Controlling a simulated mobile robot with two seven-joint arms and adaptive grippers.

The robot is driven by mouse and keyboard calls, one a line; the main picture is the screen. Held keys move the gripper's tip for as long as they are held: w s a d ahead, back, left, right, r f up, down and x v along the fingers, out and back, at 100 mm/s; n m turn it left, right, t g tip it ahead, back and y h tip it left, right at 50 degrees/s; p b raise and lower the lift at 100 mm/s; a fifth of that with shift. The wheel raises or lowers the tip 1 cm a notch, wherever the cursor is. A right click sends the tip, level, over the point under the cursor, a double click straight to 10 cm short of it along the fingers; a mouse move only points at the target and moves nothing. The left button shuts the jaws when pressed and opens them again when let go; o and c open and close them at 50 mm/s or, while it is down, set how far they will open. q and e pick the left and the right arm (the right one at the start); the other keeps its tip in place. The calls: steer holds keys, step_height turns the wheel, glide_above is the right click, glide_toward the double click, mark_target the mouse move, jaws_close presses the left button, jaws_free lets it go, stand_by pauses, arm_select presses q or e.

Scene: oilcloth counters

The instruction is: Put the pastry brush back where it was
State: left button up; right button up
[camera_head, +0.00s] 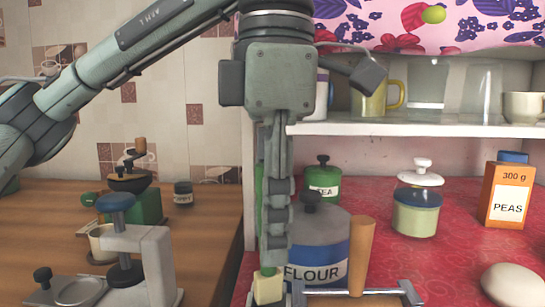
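My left gripper (272,255) points straight down in the middle of the view, seen edge-on, so one finger hides most of the other. A pastry brush with a green handle and a cream tip (268,287) stands upright along the fingers, its tip just below the fingertips. The gripper appears shut on it, though the fingers hide most of the handle. The brush is in front of the left side of the grey-blue FLOUR canister (325,243). My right gripper is out of view.
A wooden handle (362,255) stands by a metal bar (355,298). On the red cloth (455,255) are a TEA tin (323,184), a green pot (415,215), a PEAS box (507,192) and an egg-like object (512,285). A shelf (430,130) overhangs. Grinders (135,255) stand left.

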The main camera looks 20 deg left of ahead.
arm_select(q)
steer(key=shift+r, duration=0.35)
step_height(320, 180, up, 6)
steer(key=shift+d+p, duration=0.1)
steer(key=shift+p, duration=0.9)
steer(key=shift+r, duration=2.75)
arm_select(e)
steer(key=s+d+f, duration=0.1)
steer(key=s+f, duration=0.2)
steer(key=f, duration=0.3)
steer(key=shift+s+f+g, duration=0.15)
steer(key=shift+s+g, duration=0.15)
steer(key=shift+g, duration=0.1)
arm_select(q)
steer(key=shift+w+d, duration=0.1)
